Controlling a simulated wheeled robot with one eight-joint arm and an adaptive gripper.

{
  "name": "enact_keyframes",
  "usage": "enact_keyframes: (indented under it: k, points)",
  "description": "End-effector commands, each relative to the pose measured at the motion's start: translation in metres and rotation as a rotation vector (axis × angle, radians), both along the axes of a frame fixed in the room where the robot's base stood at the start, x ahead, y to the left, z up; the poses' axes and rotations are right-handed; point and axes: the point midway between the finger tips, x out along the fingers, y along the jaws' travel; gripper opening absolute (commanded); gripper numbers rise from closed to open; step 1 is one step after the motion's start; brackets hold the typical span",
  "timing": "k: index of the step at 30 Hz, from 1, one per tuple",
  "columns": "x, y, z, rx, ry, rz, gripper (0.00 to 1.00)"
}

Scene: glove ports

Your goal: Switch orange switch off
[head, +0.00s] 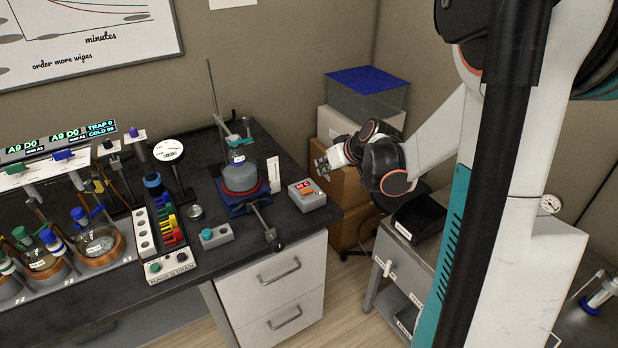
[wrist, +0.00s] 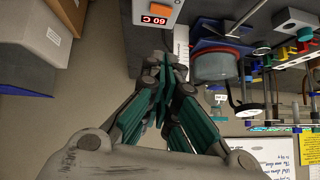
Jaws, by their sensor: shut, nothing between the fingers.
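The orange switch (head: 307,191) is on the top of a small light-grey control box (head: 309,202) at the right end of the black bench. In the wrist view the orange switch (wrist: 156,4) is at the top edge, partly cut off, beside a lit red display (wrist: 154,20) reading 60 C. My gripper (head: 321,167) is shut and empty, above and just beyond the box in the head view. In the wrist view my gripper's fingertips (wrist: 165,65) are together below the box, apart from it.
A flask on a red-topped blue stand (head: 240,180) is left of the box, with a white card (head: 273,174) between them. A grey box with a teal button (head: 215,237) is nearer the front edge. Cardboard boxes (head: 345,187) stand behind my gripper.

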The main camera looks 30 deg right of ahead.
Motion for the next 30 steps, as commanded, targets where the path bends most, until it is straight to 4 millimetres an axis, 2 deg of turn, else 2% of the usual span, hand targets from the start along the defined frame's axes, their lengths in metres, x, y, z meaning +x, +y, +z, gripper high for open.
enact_keyframes:
  k: [11,27,30]
  points:
    - [0.005,0.001,-0.007,0.0,0.0,0.001,0.0]
    - [0.073,0.011,-0.076,-0.001,0.001,0.002,0.0]
    - [0.071,0.013,-0.092,-0.001,0.001,0.001,0.0]
